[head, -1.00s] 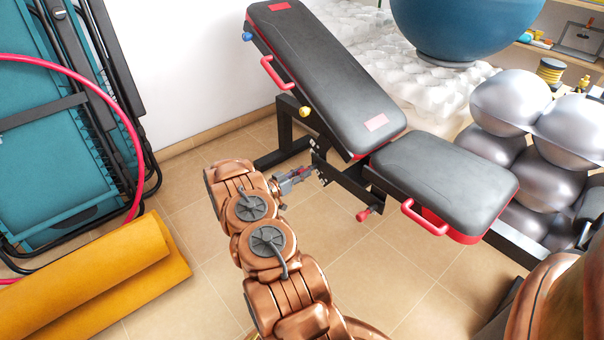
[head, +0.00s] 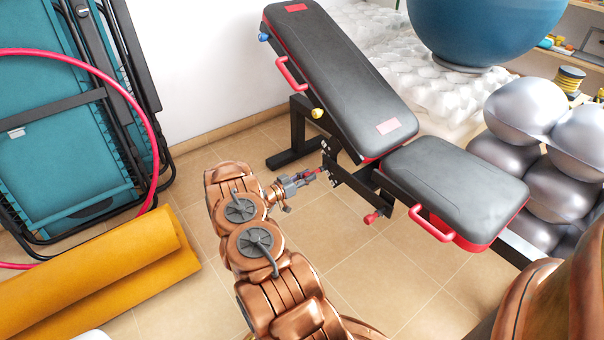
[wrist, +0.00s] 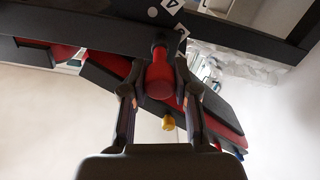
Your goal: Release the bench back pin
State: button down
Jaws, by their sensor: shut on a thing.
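The bench (head: 350,85) has a black padded back tilted up and a black seat pad (head: 450,185). A red pin knob (head: 320,170) is on the dark frame below the back. The red knob fills the middle of the wrist view (wrist: 159,80), with a dark collar against the frame bar. My gripper (head: 311,175) is shut on this knob, one finger on each side in the wrist view. Another red knob (head: 371,217) is under the seat. A yellow knob (head: 318,113) and a blue knob (head: 263,37) are along the back's left edge.
Teal folding loungers (head: 60,120) with a pink hoop (head: 150,130) lean at the left wall. A rolled yellow mat (head: 110,260) lies on the floor. Silver balls (head: 525,105) are stacked at right, a blue ball (head: 485,30) behind. Tiled floor is clear around my arm.

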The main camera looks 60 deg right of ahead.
jog(key=shift+w+a, duration=0.1)
jog(key=shift+a, duration=0.15)
jog(key=c, duration=1.2)
grip_release()
jog(key=o, duration=0.3)
jog(key=shift+d, duration=0.1)
jog(key=shift+o, duration=0.2)
jog(key=v, duration=1.2)
jog(key=shift+r, duration=0.1)
